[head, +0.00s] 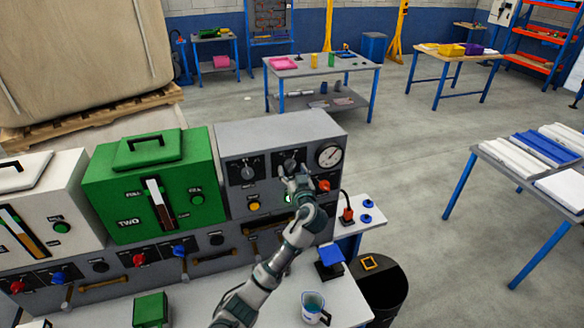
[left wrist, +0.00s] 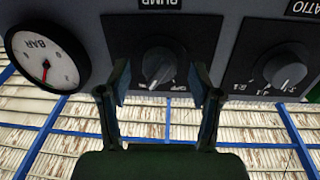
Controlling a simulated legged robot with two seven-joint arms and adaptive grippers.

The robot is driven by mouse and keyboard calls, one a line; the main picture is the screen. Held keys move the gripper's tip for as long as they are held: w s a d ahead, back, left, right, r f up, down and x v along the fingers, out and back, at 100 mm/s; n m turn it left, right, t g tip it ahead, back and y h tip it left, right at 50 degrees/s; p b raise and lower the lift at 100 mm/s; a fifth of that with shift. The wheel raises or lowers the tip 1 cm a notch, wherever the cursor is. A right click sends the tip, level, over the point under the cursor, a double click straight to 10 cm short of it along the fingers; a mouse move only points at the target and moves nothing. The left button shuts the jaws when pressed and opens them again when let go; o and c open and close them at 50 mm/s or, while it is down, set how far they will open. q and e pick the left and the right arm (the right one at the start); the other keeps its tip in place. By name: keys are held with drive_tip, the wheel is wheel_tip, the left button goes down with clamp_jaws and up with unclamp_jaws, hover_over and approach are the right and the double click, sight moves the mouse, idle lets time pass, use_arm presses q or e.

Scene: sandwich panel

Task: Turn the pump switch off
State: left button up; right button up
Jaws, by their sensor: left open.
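The pump switch is a dark round knob (left wrist: 158,66) with a lighter grip bar, on a black plate marked PUMP. The left wrist view shows it upside down; the bar stands slightly tilted. In the head view the knob (head: 290,165) is on the upper front of the grey control box (head: 270,132), partly behind my left gripper (head: 296,182). In the left wrist view my left gripper (left wrist: 160,88) is open, its fingers on either side of the knob's lower part in the picture. I cannot tell whether they touch it. My right gripper is not in view.
Beside the pump switch are the ratio knob (left wrist: 285,70) and the pressure gauge (left wrist: 47,58). A yellow button (head: 254,206) and a red knob (head: 323,186) sit lower on the box. A green unit (head: 105,185) stands left. A cup (head: 314,308) stands on the white bench.

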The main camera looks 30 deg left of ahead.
use_arm(q)
drive_tip(key=shift+w+a+f, duration=0.1)
drive_tip(key=shift+w+a, duration=0.25)
drive_tip(key=shift+a, duration=0.1)
drive_tip(key=shift+d, duration=0.15)
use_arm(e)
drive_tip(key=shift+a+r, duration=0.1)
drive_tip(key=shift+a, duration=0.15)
